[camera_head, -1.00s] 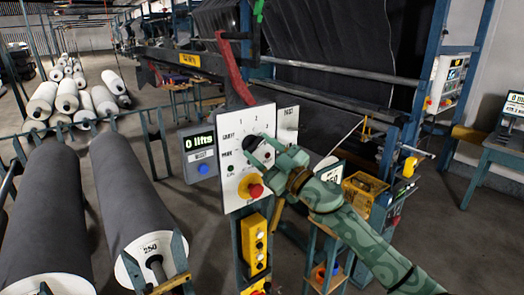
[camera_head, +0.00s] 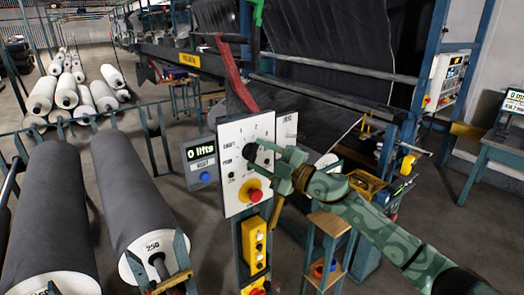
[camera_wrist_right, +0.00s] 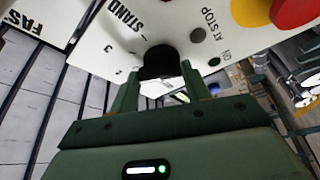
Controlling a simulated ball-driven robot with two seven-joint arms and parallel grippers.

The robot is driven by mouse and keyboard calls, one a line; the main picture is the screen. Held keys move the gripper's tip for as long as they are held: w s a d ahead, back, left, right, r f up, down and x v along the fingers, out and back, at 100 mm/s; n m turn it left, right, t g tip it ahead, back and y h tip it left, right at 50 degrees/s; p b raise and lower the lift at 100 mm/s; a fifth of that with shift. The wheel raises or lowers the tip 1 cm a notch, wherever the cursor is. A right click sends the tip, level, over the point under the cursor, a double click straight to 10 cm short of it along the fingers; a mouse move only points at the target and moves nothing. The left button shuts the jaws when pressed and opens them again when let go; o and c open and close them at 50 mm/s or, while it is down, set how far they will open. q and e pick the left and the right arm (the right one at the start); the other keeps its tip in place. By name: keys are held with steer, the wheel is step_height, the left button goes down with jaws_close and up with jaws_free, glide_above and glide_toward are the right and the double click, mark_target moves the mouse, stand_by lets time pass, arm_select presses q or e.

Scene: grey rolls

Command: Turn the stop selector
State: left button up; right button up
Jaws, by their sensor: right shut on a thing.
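The selector is a black knob (camera_head: 250,151) on a white upright panel (camera_head: 233,138) near the middle of the head view. In the right wrist view the knob (camera_wrist_right: 158,60) sits at the tips of my fingers, beside printed numbers and the word STAND. My green right gripper (camera_head: 262,156) reaches the panel from the right and is shut on the knob, with one finger on each side of it. The gripper and fingers hide part of the knob, and I cannot read its pointer position. My left gripper is not in view.
A red button on a yellow base (camera_head: 255,195) sits just below the knob. A grey display box (camera_head: 201,161) reading "0 lifts" is to its left. Large dark fabric rolls (camera_head: 130,190) lie at left. A small wooden stand (camera_head: 328,222) is below my right arm.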

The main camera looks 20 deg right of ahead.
steer(key=shift+n+g+p, duration=0.3)
steer(key=shift+n+p, duration=0.15)
steer(key=shift+n, duration=0.25)
steer(key=shift+c, duration=0.2)
steer(key=o, duration=1)
steer(key=b+v, duration=0.5)
steer(key=v, duration=1.1)
steer(key=shift+d, duration=0.15)
